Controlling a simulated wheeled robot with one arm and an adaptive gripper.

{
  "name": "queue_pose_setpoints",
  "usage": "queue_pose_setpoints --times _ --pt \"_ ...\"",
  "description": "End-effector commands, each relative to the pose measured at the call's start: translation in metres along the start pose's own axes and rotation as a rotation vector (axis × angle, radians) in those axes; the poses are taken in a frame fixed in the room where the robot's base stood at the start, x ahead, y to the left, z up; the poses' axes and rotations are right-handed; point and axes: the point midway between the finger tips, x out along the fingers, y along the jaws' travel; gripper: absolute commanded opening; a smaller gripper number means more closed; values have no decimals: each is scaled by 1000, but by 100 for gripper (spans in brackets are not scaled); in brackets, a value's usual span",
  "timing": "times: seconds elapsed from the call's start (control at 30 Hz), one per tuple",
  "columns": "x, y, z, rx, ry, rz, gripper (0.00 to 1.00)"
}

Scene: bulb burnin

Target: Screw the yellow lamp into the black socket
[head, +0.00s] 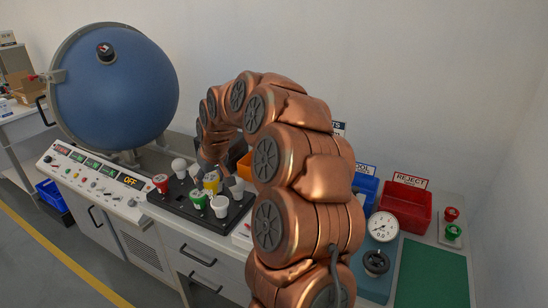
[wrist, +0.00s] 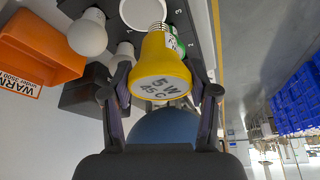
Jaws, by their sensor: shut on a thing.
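The yellow lamp (head: 211,182) is among the other lamps at the black rack (head: 165,203) in the head view. In the wrist view the yellow lamp (wrist: 160,62) shows its broad printed face, marked "5 W", and its metal thread points away from me. My gripper (wrist: 160,92) is shut on the lamp, one finger on each side; in the head view my gripper (head: 214,172) is partly hidden by my arm. I cannot tell whether the thread is clear of the rack. A black round fitting (head: 376,262) sits at the right; I cannot tell whether it is the black socket.
Red (head: 160,182), green (head: 198,199) and white (head: 220,206) lamps stand close around the yellow one. A big blue sphere (head: 115,90) and a control panel (head: 95,180) are at left. A gauge (head: 382,226), red reject bin (head: 405,206) and clear green mat (head: 432,275) are at right.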

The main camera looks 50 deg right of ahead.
Motion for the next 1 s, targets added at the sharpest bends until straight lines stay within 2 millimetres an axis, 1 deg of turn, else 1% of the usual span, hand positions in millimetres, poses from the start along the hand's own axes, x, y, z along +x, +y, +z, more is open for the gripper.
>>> queue_pose_setpoints --times 0.03,0.2,0.3,0.4,0.5,0.6,0.77,1.0 --pt "-10 22 0 18 4 4 24" --pt "-38 95 20 53 6 20 24" --pt "-51 128 38 72 2 27 24" --pt "-61 153 53 88 2 34 24" --pt "-67 168 62 97 2 40 24" --pt "-69 175 68 101 1 42 24" --pt "-65 176 72 101 -1 41 24" --pt "-48 174 79 102 -5 38 24"
